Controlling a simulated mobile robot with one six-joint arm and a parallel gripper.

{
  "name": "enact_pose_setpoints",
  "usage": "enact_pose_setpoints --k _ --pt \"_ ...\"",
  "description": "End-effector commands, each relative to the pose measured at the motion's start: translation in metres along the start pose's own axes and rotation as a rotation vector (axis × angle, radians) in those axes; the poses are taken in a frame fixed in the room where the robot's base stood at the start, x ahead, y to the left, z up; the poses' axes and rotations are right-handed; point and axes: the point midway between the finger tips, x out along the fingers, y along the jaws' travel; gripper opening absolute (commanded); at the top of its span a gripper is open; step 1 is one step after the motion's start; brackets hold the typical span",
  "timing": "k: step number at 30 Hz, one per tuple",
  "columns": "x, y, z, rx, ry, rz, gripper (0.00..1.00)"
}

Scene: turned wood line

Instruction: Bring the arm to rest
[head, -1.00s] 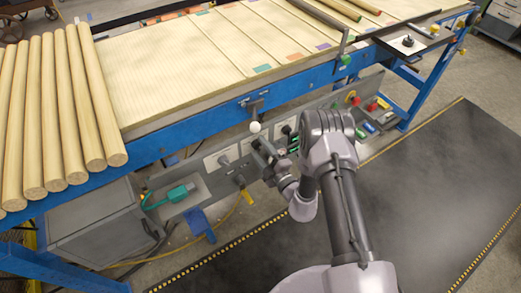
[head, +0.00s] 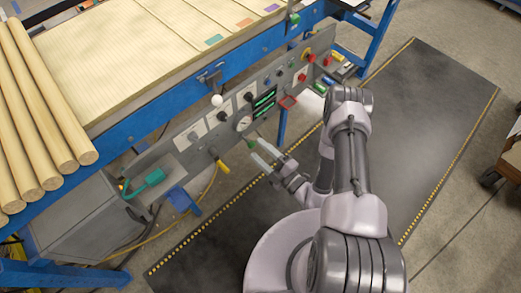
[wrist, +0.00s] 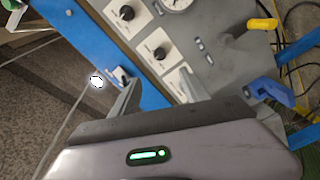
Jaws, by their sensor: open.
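My gripper (head: 267,158) is low in front of the grey control panel (head: 228,147) of the blue-framed line in the head view. Its two fingers are apart, with nothing between them. My arm folds back from there toward my base. In the wrist view the gripper's fingers point at the panel, which shows black knobs (wrist: 127,13), a gauge and a yellow handle (wrist: 262,24). A lever with a white ball knob (head: 216,100) sticks out from the blue rail above the panel; the ball also shows in the wrist view (wrist: 97,81).
Wooden rods (head: 40,110) lie at the left of the bed (head: 150,60). A grey cabinet (head: 85,225) stands below them, with a yellow cable on the floor. A dark mat (head: 420,110) with yellow-black edging lies clear on the right. A cart (head: 508,160) stands at the right edge.

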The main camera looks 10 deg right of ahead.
Motion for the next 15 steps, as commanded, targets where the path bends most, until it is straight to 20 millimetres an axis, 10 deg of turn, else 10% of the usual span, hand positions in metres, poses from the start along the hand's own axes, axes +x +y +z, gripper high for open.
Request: enact_pose_setpoints --k 10,15 --pt "0.004 0.005 -0.003 -0.016 0.018 0.002 0.54" --pt "0.040 0.091 -0.075 -0.355 0.373 0.030 0.54"
